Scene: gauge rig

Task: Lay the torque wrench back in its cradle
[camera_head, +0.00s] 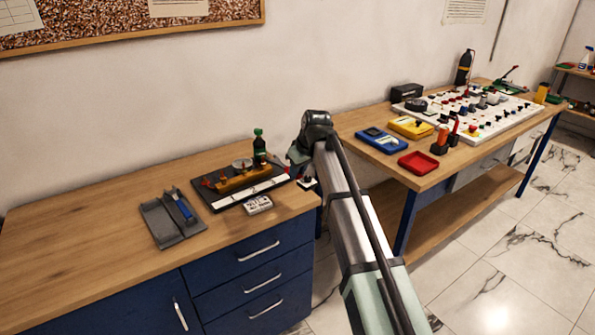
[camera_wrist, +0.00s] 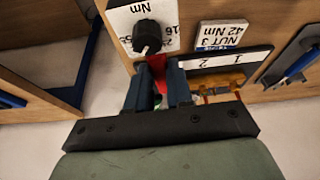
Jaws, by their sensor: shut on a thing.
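The grey cradle (camera_head: 160,222) lies on the left bench, with a blue-handled tool (camera_head: 180,205) in its right-hand channel. The tool (camera_wrist: 302,66) also shows at the right edge of the wrist view. My gripper (camera_head: 301,170) is well to the right of the cradle, over the bench's right end.
A second bench with a red tray (camera_head: 418,163) stands right. The left bench's left side is clear.

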